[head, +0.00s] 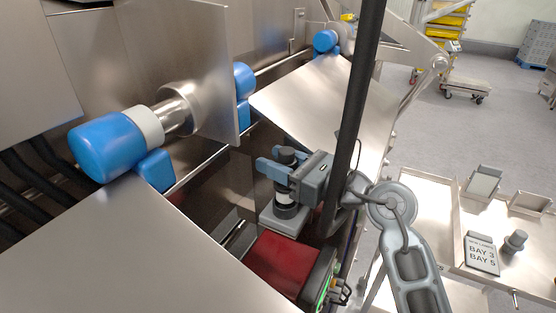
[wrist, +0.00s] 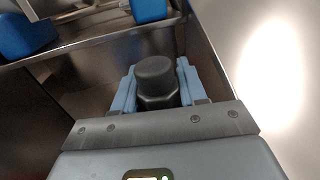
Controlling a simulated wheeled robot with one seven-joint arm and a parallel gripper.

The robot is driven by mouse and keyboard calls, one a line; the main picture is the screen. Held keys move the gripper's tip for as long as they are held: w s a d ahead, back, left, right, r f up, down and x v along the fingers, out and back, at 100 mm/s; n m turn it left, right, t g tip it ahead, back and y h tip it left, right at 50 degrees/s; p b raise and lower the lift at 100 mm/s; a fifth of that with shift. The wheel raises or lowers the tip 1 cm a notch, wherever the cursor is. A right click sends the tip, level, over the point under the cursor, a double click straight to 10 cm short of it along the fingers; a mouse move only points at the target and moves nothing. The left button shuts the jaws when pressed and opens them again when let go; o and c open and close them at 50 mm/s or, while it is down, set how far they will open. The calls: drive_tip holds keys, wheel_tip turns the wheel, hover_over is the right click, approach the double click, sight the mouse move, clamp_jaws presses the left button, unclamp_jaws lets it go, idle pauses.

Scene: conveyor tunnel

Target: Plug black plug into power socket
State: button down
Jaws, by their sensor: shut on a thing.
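The black plug (head: 286,157) is a dark cylinder standing roughly upright in the gap beside the conveyor in the head view. My gripper (head: 276,170) has blue fingers and is shut on it. In the wrist view the plug (wrist: 157,80) shows its rounded top between the two fingers of my gripper (wrist: 157,88). Its lower part, dark with a pale band, sits directly above a grey block (head: 283,224), which may be the power socket. I cannot tell whether the plug touches the block or is inserted, as no socket opening is visible.
A red panel (head: 283,258) lies just in front of the grey block. Steel plates (head: 311,103) and a blue motor (head: 103,146) border the narrow gap. A black post (head: 357,90) stands near my arm. A tray on the right holds a sign (head: 482,254) and a dark knob-like part (head: 516,241).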

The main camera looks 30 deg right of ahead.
drive_tip(key=shift+f+b, duration=0.75)
drive_tip(key=shift+f, duration=1)
drive_tip(key=c, duration=0.5)
unclamp_jaws()
drive_tip(key=shift+c, duration=0.2)
drive_tip(key=b+v, duration=0.1)
drive_tip(key=v, duration=0.6)
drive_tip(key=shift+s+d, duration=0.2)
drive_tip(key=shift+s, duration=0.15)
